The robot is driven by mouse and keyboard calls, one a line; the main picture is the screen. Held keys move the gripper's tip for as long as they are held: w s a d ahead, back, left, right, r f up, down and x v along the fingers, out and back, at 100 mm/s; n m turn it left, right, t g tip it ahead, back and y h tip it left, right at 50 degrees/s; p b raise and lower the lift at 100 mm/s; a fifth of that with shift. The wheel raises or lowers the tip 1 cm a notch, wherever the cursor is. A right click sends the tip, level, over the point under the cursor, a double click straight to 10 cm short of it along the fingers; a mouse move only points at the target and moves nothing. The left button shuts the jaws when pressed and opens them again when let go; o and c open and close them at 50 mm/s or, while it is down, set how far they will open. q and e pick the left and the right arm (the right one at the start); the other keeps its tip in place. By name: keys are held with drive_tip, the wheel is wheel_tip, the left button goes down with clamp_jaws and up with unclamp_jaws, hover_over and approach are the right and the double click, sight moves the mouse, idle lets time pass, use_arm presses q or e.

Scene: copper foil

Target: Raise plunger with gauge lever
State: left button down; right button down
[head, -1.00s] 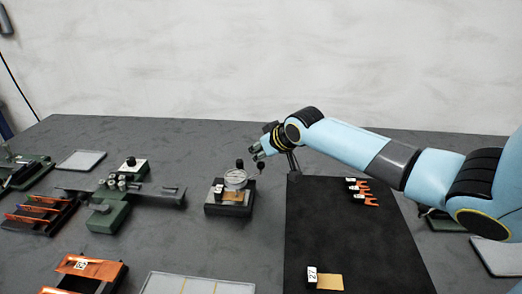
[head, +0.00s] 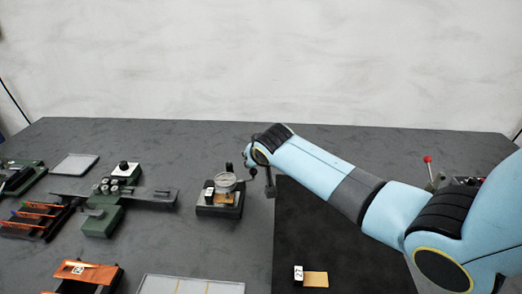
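The thickness gauge (head: 227,181) has a round dial and stands on a dark base in the middle of the table. A copper-coloured foil piece (head: 226,198) with a white tag lies on its base, under the dial. A dark knob (head: 229,167) shows at the top of the gauge. My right gripper (head: 247,161) is just right of and behind the dial, at the gauge's lever side. It is mostly hidden by my own wrist, so its finger opening and any contact with the lever cannot be made out. My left gripper is out of view.
A black mat (head: 330,245) lies right of the gauge, bearing a tagged foil piece (head: 316,279). A green device (head: 108,212) stands to the left, an orange-topped rack (head: 90,274) at the front left. A grey tray (head: 190,287) is at the front edge. A red-knobbed lever (head: 428,160) stands at right.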

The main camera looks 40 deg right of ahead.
drive_tip(key=shift+s+a+m+g+h, duration=0.35)
drive_tip(key=shift+s+m+h, duration=0.25)
drive_tip(key=shift+m, duration=0.3)
drive_tip(key=m+g+h, duration=0.1)
drive_tip(key=s+m+h, duration=0.1)
drive_tip(key=m, duration=0.1)
drive_tip(key=shift+s+a+g+b, duration=0.3)
drive_tip(key=shift+a+g+b, duration=0.05)
drive_tip(key=shift+b, duration=0.05)
drive_tip(key=shift+s+a+m, duration=0.1)
drive_tip(key=shift+a+m, duration=0.05)
drive_tip(key=shift+m, duration=0.15)
drive_tip(key=shift+s+a, duration=0.15)
drive_tip(key=shift+s, duration=0.2)
drive_tip(key=s+a+r, duration=0.2)
drive_tip(key=a+r, duration=0.1)
drive_tip(key=r, duration=0.5)
drive_tip(key=shift+r, duration=0.2)
